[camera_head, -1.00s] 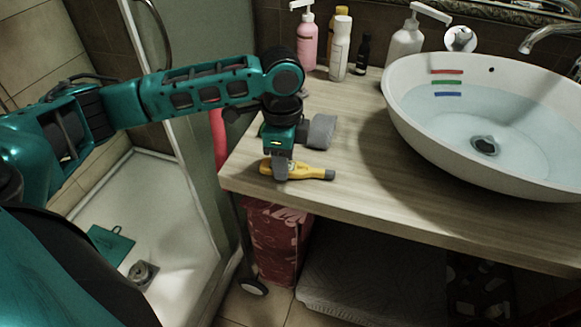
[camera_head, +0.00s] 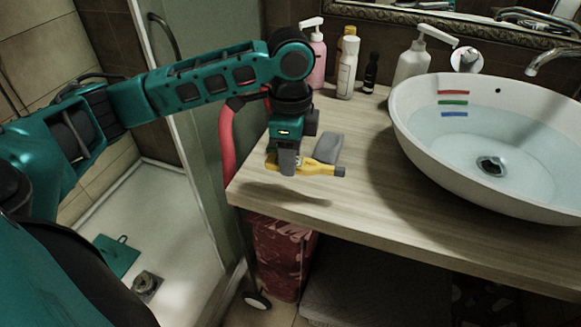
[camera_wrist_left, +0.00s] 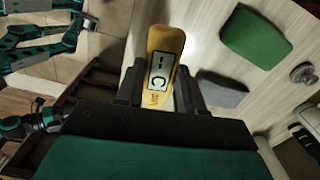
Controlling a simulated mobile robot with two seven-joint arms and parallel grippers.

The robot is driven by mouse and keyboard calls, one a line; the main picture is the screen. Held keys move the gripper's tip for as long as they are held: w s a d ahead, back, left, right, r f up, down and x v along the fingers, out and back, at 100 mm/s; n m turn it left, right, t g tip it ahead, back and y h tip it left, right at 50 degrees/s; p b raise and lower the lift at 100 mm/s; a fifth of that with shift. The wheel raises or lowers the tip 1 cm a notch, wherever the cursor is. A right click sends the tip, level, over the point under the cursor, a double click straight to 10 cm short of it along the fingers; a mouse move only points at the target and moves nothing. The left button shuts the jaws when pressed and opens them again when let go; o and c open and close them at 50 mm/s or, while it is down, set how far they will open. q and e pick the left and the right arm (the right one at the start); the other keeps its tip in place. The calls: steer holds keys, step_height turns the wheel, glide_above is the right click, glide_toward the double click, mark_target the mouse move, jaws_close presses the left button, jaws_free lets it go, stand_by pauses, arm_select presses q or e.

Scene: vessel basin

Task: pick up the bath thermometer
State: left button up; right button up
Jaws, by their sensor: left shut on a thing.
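The bath thermometer (camera_head: 318,168) is yellow with a dark grey tip. In the head view it is held above the wooden counter near its front left edge, with its shadow on the counter below. My left gripper (camera_head: 288,168) is shut on it, and its fingers hide part of its body. In the left wrist view the thermometer (camera_wrist_left: 160,75), with a small display bearing a letter C, stands between the two dark fingers (camera_wrist_left: 160,88).
A grey block (camera_head: 328,148) lies on the wooden counter (camera_head: 370,200) behind the thermometer. A white basin (camera_head: 410,130) with water and coloured stripes stands right. A pink bottle (camera_head: 317,65), a white bottle (camera_head: 346,72) and a pump dispenser (camera_head: 411,65) stand at the back.

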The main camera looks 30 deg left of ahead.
arm_select(q)
step_height(320, 180, up, 14)
steer(key=p, duration=0.2)
steer(key=shift+p, duration=0.3)
stand_by(0.6)
